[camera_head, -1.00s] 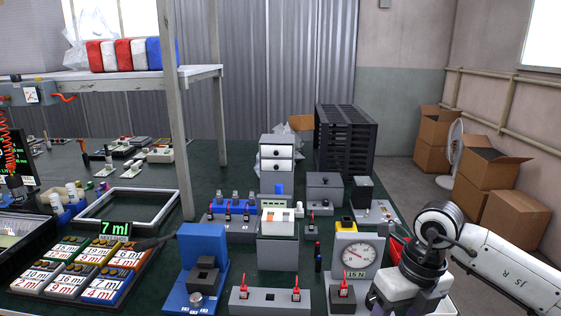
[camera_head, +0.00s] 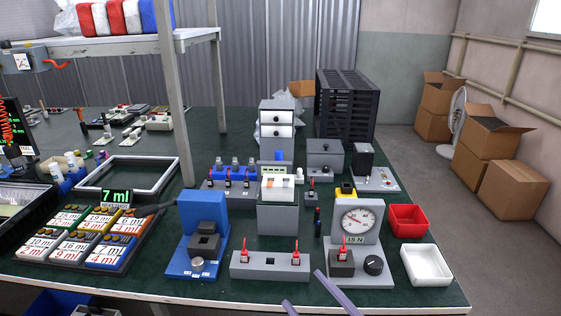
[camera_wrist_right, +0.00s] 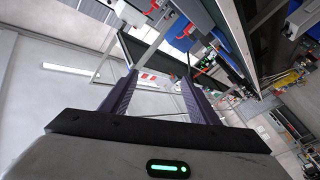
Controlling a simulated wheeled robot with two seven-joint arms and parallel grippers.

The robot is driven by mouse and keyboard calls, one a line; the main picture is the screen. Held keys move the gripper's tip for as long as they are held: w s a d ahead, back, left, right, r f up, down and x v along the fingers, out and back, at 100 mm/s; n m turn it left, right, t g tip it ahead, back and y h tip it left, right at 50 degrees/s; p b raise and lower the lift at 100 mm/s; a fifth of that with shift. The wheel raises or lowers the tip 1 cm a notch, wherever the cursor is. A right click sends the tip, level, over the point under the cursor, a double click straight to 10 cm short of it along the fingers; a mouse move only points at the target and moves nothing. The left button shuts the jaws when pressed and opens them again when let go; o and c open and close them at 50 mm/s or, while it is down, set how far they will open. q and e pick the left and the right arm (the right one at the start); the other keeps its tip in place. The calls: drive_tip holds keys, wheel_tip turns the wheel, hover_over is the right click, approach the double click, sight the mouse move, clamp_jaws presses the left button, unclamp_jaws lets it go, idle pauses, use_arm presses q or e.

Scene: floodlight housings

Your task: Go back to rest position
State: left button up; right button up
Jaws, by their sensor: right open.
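My right gripper (camera_head: 303,288) shows only as two purple-grey fingers at the bottom edge of the head view, spread apart with nothing between them. They appear in front of the bench's front edge, close to the grey switch box (camera_head: 270,265) and the dial gauge marked 15 N (camera_head: 357,222) in the picture. In the right wrist view the two fingers (camera_wrist_right: 157,80) also stand apart and empty, with a tilted view of the room beyond. My left gripper is not in view.
The green-topped bench (camera_head: 220,290) holds a blue fixture (camera_head: 203,225), a red bin (camera_head: 408,218), a white bin (camera_head: 427,264) and labelled blocks beside a 7 ml display (camera_head: 116,196). Cardboard boxes (camera_head: 511,190) and a fan stand on the floor at right.

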drive_tip(key=s+d+f+m+g+h, duration=0.3)
drive_tip(key=s+f, duration=0.6)
drive_tip(key=f, duration=0.3)
drive_tip(key=s+d+f+m+g+h, duration=0.4)
drive_tip(key=s+d+f+m, duration=0.4)
drive_tip(key=f, duration=0.5)
drive_tip(key=shift+s+f+g+h, duration=0.25)
drive_tip(key=shift+s+h, duration=0.3)
drive_tip(key=shift+h, duration=0.35)
drive_tip(key=shift+d+r, duration=0.1)
